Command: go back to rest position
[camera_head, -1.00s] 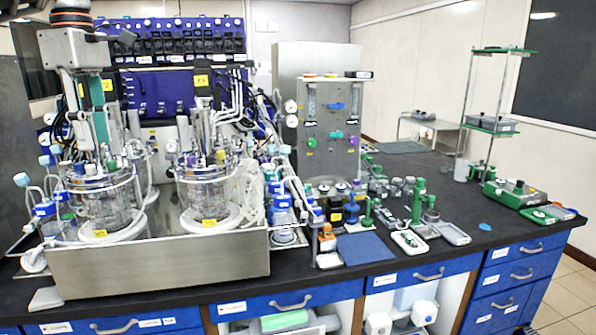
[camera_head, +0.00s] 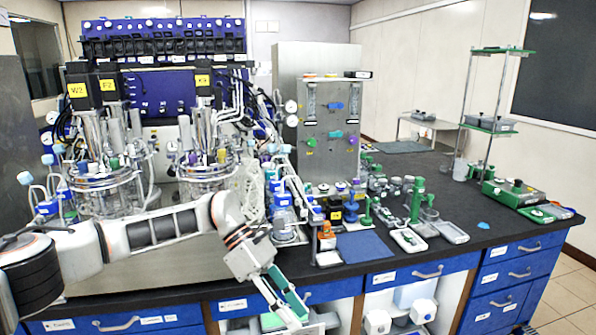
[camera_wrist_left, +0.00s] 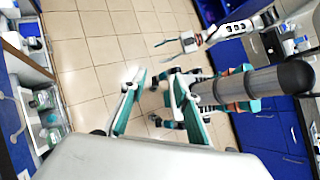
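My left arm (camera_head: 165,229) reaches in from the left, low across the front of the bench. My left gripper (camera_head: 281,304) points down in front of the blue drawers, clear of the bench top. In the left wrist view its two teal-lined fingers (camera_wrist_left: 154,108) stand apart with nothing between them, above the tiled floor. The two glass bioreactors, left (camera_head: 103,192) and right (camera_head: 205,172), stand upright behind my left arm.
The steel tray (camera_head: 160,268) under the bioreactors is partly hidden by my arm. Small bottles, a blue mat (camera_head: 364,248) and white trays (camera_head: 409,240) lie to the right. Drawers with handles (camera_head: 426,274) line the bench front. The floor (camera_wrist_left: 95,60) beside the bench is clear.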

